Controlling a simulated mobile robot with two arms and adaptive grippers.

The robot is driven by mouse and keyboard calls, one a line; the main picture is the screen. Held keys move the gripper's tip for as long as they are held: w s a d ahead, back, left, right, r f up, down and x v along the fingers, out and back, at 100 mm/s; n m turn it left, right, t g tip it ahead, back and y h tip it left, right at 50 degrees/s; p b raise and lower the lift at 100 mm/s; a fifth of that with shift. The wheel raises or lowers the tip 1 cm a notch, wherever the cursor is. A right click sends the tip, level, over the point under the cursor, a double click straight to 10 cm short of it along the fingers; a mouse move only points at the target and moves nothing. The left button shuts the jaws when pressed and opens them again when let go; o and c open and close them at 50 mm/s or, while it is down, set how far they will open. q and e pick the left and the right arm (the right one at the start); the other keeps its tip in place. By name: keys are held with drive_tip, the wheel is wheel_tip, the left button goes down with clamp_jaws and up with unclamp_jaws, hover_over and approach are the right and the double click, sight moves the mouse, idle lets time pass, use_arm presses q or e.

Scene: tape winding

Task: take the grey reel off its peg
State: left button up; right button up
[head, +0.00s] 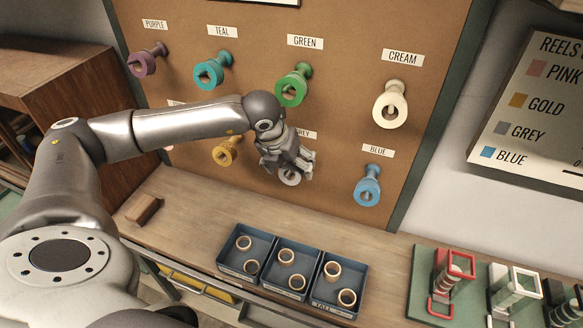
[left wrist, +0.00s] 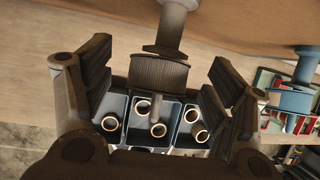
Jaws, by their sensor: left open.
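The grey reel (head: 290,177) hangs on its peg at the lower middle of the brown board, below the GREY label. My left gripper (head: 303,163) is in front of it and hides much of it and part of the label. My right gripper is in neither view.
The blue reel (head: 367,190) hangs to the right and the yellow reel (head: 227,150) to the left. The green reel (head: 293,90) is above. Blue trays (head: 311,258) with wooden rings stand on the bench below, beside a brown block (head: 143,209).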

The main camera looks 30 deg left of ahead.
use_arm(q)
drive_tip(key=shift+x, duration=1.45)
drive_tip(key=c, duration=1)
drive_tip(key=shift+a+r, duration=0.1)
